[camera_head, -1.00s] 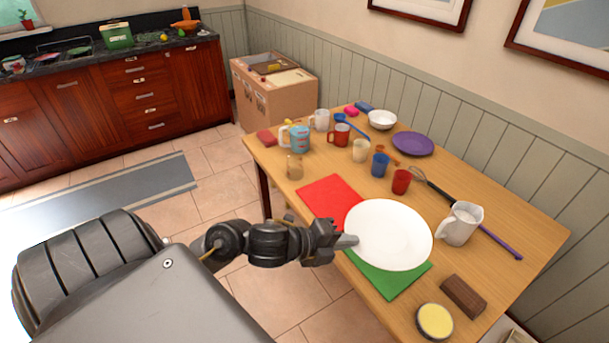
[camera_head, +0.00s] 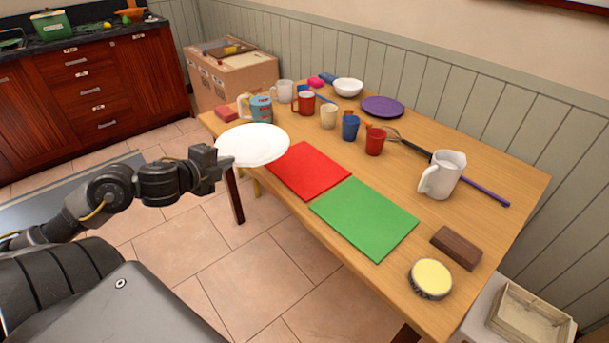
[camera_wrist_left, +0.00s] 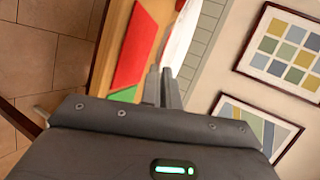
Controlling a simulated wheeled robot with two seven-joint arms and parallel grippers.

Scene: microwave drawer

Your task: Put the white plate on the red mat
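The white plate (camera_head: 253,146) is held by its left rim in my left gripper (camera_head: 226,162), whose fingers are closed on it. The red mat lies flat and mostly bare. My right gripper does not show.
A green mat (camera_head: 364,217) lies next to the red one, with a yellow-topped round tin (camera_head: 431,279) and brown block (camera_head: 456,247) nearby. A blue mug (camera_head: 256,107), several cups and a white pitcher (camera_head: 443,176) stand behind the mats. Both mats' tops are clear of objects.

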